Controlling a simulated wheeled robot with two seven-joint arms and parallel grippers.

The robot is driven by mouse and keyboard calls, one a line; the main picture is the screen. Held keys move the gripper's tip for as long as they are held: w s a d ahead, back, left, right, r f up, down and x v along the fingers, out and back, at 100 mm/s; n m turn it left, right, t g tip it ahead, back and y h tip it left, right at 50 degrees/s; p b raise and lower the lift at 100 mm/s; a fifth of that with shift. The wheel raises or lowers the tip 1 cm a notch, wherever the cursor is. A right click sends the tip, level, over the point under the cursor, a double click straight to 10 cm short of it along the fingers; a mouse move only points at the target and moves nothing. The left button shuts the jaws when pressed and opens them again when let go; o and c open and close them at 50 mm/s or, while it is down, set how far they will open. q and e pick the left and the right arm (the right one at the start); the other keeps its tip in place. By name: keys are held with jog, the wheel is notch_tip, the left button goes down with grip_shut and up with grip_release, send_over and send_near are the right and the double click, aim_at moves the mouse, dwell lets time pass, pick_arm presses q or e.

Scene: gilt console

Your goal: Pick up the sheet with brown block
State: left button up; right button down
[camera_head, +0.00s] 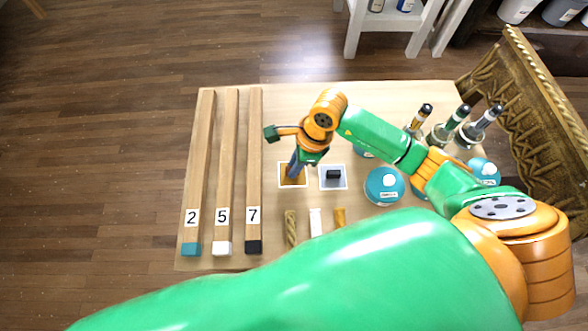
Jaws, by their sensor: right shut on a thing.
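A small sheet with a brown-orange face and pale border (284,183) lies on the light wooden table (385,95). My right gripper (293,170) points down onto this sheet and is shut at its middle. The brown block is mostly hidden by the fingers, so the grip appears to be on it. The sheet looks flat, and I cannot tell whether it is clear of the table. A second sheet, grey-blue with a black block (333,174), lies just to the right. My left gripper is not in view.
Three long wooden bars numbered 2 (191,217), 5 (222,216) and 7 (253,215) lie at left. Small olive, white and gold pieces (340,217) lie in front. Teal round containers (384,187) and bottles (445,131) stand at right, beside a gilt console (535,110).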

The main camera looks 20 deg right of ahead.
aim_at(303, 184)
jog(key=s+r, duration=0.2)
jog(key=r, duration=0.1)
jog(key=s+d+r, duration=0.1)
jog(key=shift+s+r+p, duration=0.25)
jog(key=shift+r+p, duration=0.05)
jog(key=shift+r, duration=0.05)
jog(key=s+d+r+p, duration=0.2)
jog(key=s+r+p, duration=0.3)
jog(key=s, duration=0.5)
jog(key=shift+d+r+p, duration=0.15)
jog(key=shift+d+p, duration=0.15)
jog(key=shift+p, duration=0.95)
